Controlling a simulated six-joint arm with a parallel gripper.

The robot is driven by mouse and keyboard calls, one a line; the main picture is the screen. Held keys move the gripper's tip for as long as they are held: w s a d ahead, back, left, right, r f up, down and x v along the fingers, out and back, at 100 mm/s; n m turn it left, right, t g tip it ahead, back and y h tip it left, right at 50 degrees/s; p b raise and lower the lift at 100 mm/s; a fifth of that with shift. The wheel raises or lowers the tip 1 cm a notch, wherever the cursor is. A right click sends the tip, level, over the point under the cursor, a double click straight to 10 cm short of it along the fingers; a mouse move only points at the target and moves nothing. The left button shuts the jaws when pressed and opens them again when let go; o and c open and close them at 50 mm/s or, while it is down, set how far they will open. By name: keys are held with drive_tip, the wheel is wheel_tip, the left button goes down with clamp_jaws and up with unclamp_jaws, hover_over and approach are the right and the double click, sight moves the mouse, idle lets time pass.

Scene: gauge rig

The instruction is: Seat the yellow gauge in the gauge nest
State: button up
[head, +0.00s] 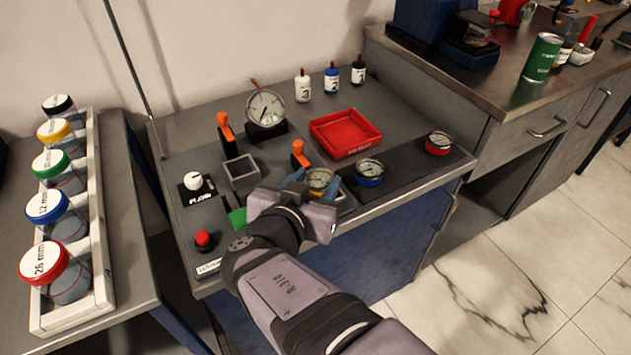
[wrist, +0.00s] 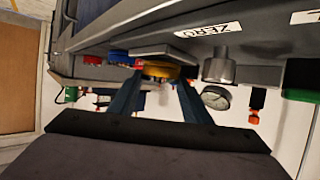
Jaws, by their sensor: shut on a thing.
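The yellow gauge (head: 319,179) is between the blue fingers of my gripper (head: 315,184), which is shut on it. Its dial faces up in the head view. In the wrist view, the yellow gauge (wrist: 161,70) shows as a yellow rim between the fingertips (wrist: 160,78). A grey square fixture (head: 346,205) lies right by the gauge, partly hidden by my gripper. A similar open grey square frame (head: 241,168) stands to the left, empty. No label shows which one is the gauge nest. I cannot tell whether the gauge touches the fixture.
A blue gauge (head: 369,173) and a red gauge (head: 439,143) sit on the dark strip to the right. A red tray (head: 345,133), orange-handled clamps (head: 299,154) and a dial gauge on a stand (head: 266,108) stand behind. A white knob (head: 194,182) and red button (head: 204,240) are left.

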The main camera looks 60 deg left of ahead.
drive_tip(key=shift+f+b, duration=0.7)
drive_tip(key=shift+b, duration=0.3)
drive_tip(key=o, duration=1.2)
drive_tip(key=shift+s, duration=0.1)
drive_tip(key=shift+v, duration=3.6)
drive_tip(key=shift+r, duration=0.1)
